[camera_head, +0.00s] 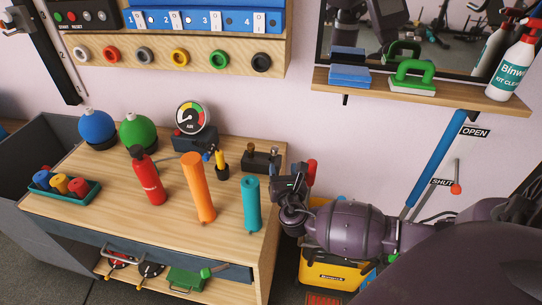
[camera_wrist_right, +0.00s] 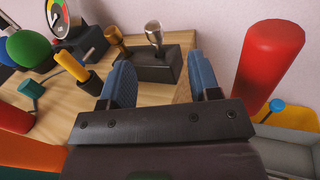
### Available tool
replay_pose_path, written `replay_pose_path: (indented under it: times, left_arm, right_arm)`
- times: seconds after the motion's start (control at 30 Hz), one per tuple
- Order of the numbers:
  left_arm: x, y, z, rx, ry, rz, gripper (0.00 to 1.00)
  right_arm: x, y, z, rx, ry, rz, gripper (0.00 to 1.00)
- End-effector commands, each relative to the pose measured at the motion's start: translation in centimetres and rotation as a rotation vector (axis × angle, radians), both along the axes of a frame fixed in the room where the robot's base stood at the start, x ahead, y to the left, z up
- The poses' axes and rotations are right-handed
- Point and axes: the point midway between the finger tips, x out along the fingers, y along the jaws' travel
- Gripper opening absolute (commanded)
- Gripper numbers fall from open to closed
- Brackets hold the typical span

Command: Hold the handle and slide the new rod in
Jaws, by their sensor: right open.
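My right gripper (camera_head: 290,190) is open at the table's right edge. In the right wrist view its two blue fingers (camera_wrist_right: 162,80) are apart, with nothing between them. Just beyond them is a black block (camera_wrist_right: 150,68) with a brass peg (camera_wrist_right: 118,42) and a silver-topped peg (camera_wrist_right: 154,34); the head view also shows this block (camera_head: 262,161). A red upright cylinder (camera_wrist_right: 270,65), perhaps a handle, stands right of the fingers, apart from them. Orange (camera_head: 198,187) and teal (camera_head: 251,204) rods stand on the table. I cannot tell which is the new rod. My left gripper is out of view.
The wooden table (camera_head: 110,185) holds a red bottle (camera_head: 148,180), a gauge (camera_head: 193,118), blue and green globes and a teal tray (camera_head: 85,195). A yellow box (camera_head: 330,272) is below my right arm. A blue wall bar (camera_head: 436,160) and shelf (camera_head: 440,96) are at right.

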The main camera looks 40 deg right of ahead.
Motion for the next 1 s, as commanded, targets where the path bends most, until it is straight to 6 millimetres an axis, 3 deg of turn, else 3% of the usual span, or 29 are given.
replay_pose_path:
  times: [0.2, 0.47, 0.8, 1.0]
  left_arm:
    - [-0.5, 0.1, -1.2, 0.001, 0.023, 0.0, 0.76]
    - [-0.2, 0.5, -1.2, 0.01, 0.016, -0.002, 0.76]
    - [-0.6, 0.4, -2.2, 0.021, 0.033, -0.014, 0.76]
    - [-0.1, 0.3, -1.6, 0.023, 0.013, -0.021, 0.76]
  right_arm:
    - [2.7, -1.5, -0.3, 0.001, 0.003, 0.0, 0.57]
    - [4.2, -2.2, -0.1, 0.004, 0.001, 0.001, 0.57]
    - [8.0, -3.7, -0.1, 0.004, 0.005, 0.002, 0.57]
    - [8.6, -4.0, 0.2, 0.005, 0.001, 0.002, 0.57]
